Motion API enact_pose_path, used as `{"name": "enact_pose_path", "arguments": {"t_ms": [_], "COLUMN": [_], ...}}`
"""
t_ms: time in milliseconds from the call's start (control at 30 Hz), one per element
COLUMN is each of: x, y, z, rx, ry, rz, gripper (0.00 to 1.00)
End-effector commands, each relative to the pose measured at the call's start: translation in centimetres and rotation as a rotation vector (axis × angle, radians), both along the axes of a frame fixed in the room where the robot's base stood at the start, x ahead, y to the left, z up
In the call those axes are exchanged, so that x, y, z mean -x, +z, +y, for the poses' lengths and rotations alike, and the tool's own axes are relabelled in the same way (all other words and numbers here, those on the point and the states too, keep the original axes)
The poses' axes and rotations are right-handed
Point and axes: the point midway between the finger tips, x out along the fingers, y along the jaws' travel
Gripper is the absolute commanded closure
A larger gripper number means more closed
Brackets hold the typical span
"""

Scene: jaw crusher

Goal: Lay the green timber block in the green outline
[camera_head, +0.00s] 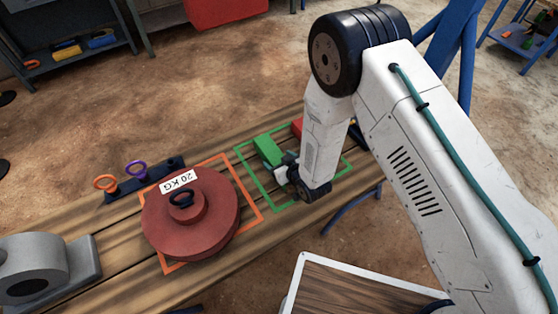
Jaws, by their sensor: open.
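The green timber block (268,150) lies on the wooden bench, within the upper left part of the green outline (250,177) as seen from here. I cannot tell whether all of it is inside the line. My gripper (283,162) is at the block's near end, with its jaws open. The wrist hides the fingertips and part of the outline, so I cannot tell whether they touch the block.
A red block (297,126) sits just right of the green one, partly behind my arm. A red 20 KG weight (190,212) stands in an orange outline (254,207) to the left. A grey machine (40,270) is at far left.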

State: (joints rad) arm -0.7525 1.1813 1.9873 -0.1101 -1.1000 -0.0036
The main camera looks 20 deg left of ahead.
Motion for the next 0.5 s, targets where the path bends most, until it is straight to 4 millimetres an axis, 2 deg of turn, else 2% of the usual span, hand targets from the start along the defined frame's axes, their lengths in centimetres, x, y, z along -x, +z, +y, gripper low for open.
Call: {"name": "enact_pose_path", "arguments": {"t_ms": [500], "x": [5.7], "y": [4.7], "z": [-6.7], "rx": [0.002], "ry": [0.000], "rz": [0.003], "gripper": [0.24]}}
